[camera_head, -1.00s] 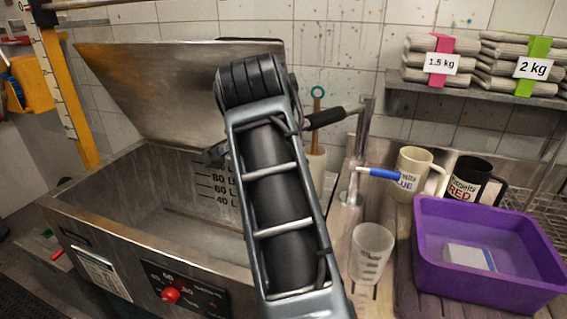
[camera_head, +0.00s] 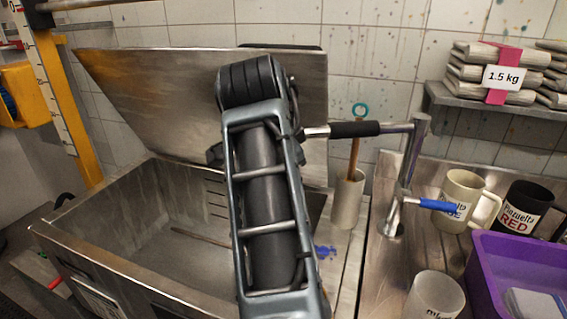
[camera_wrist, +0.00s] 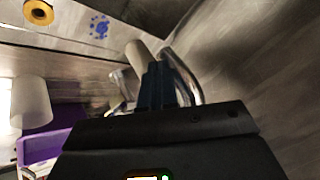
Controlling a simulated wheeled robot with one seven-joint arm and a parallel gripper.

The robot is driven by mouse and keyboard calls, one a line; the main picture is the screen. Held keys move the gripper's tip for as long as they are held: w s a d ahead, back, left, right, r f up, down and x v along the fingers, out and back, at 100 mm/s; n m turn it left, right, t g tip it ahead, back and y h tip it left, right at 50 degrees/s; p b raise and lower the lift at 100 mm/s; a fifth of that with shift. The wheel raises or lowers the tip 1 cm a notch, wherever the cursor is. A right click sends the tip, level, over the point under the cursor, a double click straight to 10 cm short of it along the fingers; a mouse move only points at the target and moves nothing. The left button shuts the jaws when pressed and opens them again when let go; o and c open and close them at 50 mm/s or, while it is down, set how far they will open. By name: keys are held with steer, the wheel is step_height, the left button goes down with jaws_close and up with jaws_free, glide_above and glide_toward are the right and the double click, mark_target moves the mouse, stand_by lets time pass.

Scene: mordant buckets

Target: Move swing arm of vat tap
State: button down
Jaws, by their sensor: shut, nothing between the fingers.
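The vat tap has a metal column (camera_head: 409,165) on the bench right of the vat, with a blue lever (camera_head: 437,204). Its swing arm, with a black grip (camera_head: 355,130), reaches left from the column top toward the vat (camera_head: 110,225), and its left end passes behind my arm. My own arm hides my gripper in the head view. In the wrist view my gripper (camera_wrist: 160,72) has its dark fingers together, with nothing between them. A curved metal bar (camera_wrist: 187,78) shows close beside the fingers; whether they touch it I cannot tell.
The raised vat lid (camera_head: 185,95) stands behind my arm. A beige holder (camera_head: 348,200) with a stick stands between vat and tap.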

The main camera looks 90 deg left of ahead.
stand_by(0.3)
steer(key=v, duration=0.7)
steer(key=shift+d+r, duration=0.25)
steer(key=shift+r, duration=0.05)
